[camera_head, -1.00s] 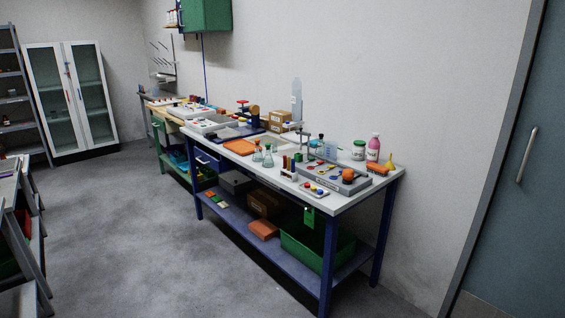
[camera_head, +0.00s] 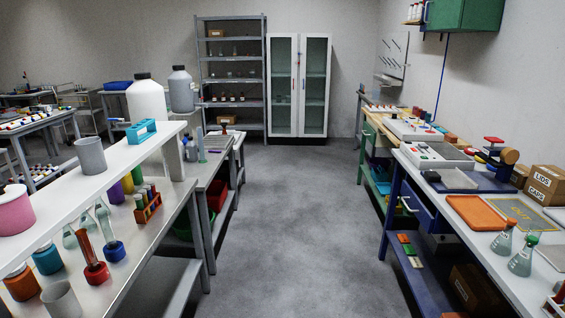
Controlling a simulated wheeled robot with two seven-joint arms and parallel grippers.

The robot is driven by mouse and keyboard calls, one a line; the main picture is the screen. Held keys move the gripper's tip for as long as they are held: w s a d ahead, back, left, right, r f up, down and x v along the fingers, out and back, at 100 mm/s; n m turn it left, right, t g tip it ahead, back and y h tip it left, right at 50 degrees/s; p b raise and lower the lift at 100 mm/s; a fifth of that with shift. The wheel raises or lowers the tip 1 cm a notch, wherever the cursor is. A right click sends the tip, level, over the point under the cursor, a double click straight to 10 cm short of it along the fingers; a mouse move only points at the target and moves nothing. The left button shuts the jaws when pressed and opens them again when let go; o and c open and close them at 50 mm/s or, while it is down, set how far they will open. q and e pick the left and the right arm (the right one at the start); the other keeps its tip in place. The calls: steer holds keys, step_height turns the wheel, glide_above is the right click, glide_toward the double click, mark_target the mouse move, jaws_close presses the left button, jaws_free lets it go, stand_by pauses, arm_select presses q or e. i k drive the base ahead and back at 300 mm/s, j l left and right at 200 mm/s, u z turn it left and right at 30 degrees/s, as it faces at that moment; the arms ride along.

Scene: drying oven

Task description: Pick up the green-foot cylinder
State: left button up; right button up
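I cannot make out a cylinder with a green foot. On the left bench, a cylinder with a red foot (camera_head: 96,273) stands near the front, and a cylinder with a blue foot (camera_head: 115,251) stands just behind it. Another clear glass vessel (camera_head: 69,237) stands to their left; its base is hidden by other ware. Neither of my grippers is in view.
The left bench has a raised white shelf (camera_head: 100,160) with bottles and a grey beaker (camera_head: 91,155). A tube rack (camera_head: 147,204) stands below it. The right bench holds flasks (camera_head: 522,257) and an orange tray (camera_head: 478,213). The grey floor aisle (camera_head: 290,230) is clear.

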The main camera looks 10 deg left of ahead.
mark_target(201, 145)
steer(key=i+u, duration=0.2)
steer(key=i, duration=0.9)
steer(key=i+l+u, duration=0.2)
steer(key=i, duration=0.9)
steer(key=i+j, duration=0.05)
steer(key=j, duration=0.05)
